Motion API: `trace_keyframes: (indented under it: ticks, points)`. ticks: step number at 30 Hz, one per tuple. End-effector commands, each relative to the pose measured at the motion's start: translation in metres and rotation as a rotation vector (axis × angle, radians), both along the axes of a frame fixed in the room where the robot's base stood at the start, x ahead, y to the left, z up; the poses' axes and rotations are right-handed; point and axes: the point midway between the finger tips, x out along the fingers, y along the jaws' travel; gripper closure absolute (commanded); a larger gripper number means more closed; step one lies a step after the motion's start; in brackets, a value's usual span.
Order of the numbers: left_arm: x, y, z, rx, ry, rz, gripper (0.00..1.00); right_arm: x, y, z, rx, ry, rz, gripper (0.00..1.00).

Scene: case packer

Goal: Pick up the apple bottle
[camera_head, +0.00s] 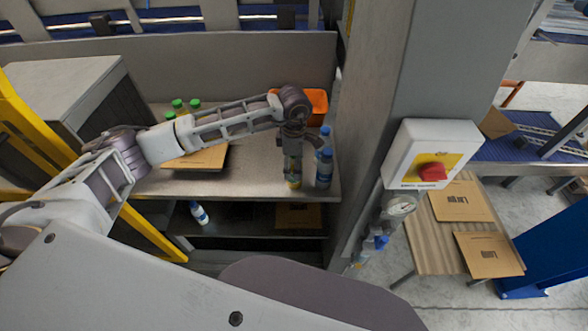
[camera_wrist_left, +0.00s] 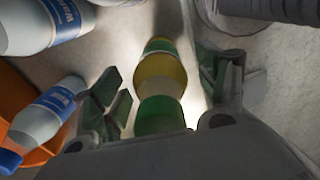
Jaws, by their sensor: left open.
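The apple bottle (camera_head: 293,172) stands on the metal shelf top near its right end, yellowish with a green label. In the left wrist view the apple bottle (camera_wrist_left: 162,85) shows yellow with a green cap, between the two fingers. My left gripper (camera_head: 293,150) is directly above the bottle, pointing down at it. In the left wrist view my left gripper (camera_wrist_left: 160,95) has its fingers apart on either side of the bottle; I see no clear contact. The gripper partly hides the bottle in the head view. My right gripper is not in view.
Blue-capped water bottles (camera_head: 324,168) stand close right of the apple bottle; they also show in the left wrist view (camera_wrist_left: 45,115). An orange bin (camera_head: 318,100) is behind. Green-capped bottles (camera_head: 179,107) and flat cardboard (camera_head: 205,158) are left. A pillar (camera_head: 380,90) rises at right.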

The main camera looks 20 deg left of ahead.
Motion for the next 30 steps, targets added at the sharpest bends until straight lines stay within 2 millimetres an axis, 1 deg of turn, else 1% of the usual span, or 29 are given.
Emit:
trace_keyframes:
  ticks: [10, 23, 24, 30]
  points:
    - [0.0000, 0.0000, -0.0001, 0.000, 0.000, 0.000, 0.26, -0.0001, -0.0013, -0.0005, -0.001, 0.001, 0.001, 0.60]
    - [0.0001, 0.0001, 0.0000, 0.000, 0.000, 0.000, 0.82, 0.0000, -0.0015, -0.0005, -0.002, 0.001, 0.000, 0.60]
    - [0.0004, 0.0000, 0.0006, -0.001, -0.001, 0.000, 0.84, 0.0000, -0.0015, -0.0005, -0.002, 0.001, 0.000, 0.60]
    - [0.0004, 0.0000, 0.0008, -0.001, -0.001, 0.000, 0.84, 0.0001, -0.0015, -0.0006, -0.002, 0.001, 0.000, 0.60]
